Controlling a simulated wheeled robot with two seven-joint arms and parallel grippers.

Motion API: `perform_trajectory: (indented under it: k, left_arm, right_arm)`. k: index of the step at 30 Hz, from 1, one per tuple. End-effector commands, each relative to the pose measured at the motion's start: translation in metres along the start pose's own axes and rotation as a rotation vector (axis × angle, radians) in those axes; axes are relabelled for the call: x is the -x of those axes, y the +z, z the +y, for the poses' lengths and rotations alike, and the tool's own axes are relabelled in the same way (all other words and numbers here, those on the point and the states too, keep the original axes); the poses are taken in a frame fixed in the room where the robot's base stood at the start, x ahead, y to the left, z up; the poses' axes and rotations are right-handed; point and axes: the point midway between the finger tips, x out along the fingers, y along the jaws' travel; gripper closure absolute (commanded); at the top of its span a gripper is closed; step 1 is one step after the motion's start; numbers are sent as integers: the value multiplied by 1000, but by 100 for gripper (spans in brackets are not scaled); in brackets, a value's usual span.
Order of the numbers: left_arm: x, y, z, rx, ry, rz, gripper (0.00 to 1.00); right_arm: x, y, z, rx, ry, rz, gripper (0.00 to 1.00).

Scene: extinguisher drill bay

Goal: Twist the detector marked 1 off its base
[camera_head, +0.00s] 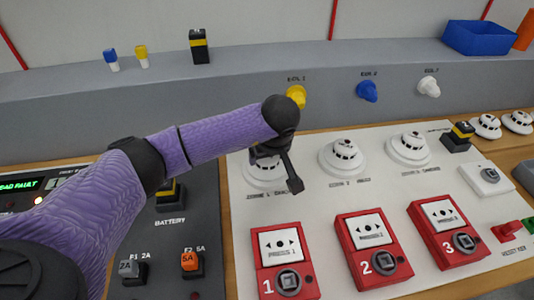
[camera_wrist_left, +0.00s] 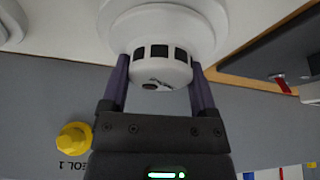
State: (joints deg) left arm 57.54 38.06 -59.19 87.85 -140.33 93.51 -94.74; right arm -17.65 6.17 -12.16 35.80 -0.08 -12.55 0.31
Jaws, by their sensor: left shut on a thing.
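The zone 1 detector (camera_head: 262,181) is a white round detector on the white panel, leftmost of three in a row. My left gripper (camera_head: 268,154) is over it and partly hides it in the head view. In the left wrist view the detector (camera_wrist_left: 160,72) sits between the two purple fingers, which are shut on its sides. Its wide white base (camera_wrist_left: 205,14) shows behind it; I see no clear gap between them. The number on the detector is not readable. My right gripper is not in view.
Two more detectors (camera_head: 342,157) (camera_head: 408,148) stand to the right. Red call points (camera_head: 286,261) (camera_head: 372,249) (camera_head: 450,233) lie in front. A yellow EOL plug (camera_head: 296,95) is on the ledge behind. The battery panel (camera_head: 190,235) is left, under my arm.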

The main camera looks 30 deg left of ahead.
Motion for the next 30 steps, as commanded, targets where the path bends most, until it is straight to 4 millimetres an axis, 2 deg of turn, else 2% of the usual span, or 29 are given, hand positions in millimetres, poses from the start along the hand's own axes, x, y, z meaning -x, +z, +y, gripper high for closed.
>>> perform_trajectory:
  k: [1, 3, 8, 13, 17, 23, 26, 30]
  left_arm:
    - [0, 0, 0, 0, 0, 0, 76]
    - [0, 0, 0, 0, 0, 0, 87]
    - [1, 0, 0, 151, -63, 0, 87]
    - [0, 0, 0, 159, -66, 0, 87]
    - [1, 0, 0, 300, -124, 0, 87]
    - [0, 0, 0, 326, -135, 0, 87]
    - [0, 0, 0, 450, -187, 0, 87]
    - [0, 0, 0, 469, -194, -1, 87]
  right_arm:
    - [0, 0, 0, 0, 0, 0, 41]
    - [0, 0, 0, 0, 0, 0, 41]
    - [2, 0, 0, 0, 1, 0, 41]
    - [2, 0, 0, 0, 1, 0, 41]
    - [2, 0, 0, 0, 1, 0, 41]
    - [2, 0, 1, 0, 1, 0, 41]
    - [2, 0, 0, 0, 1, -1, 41]
    - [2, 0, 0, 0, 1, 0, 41]
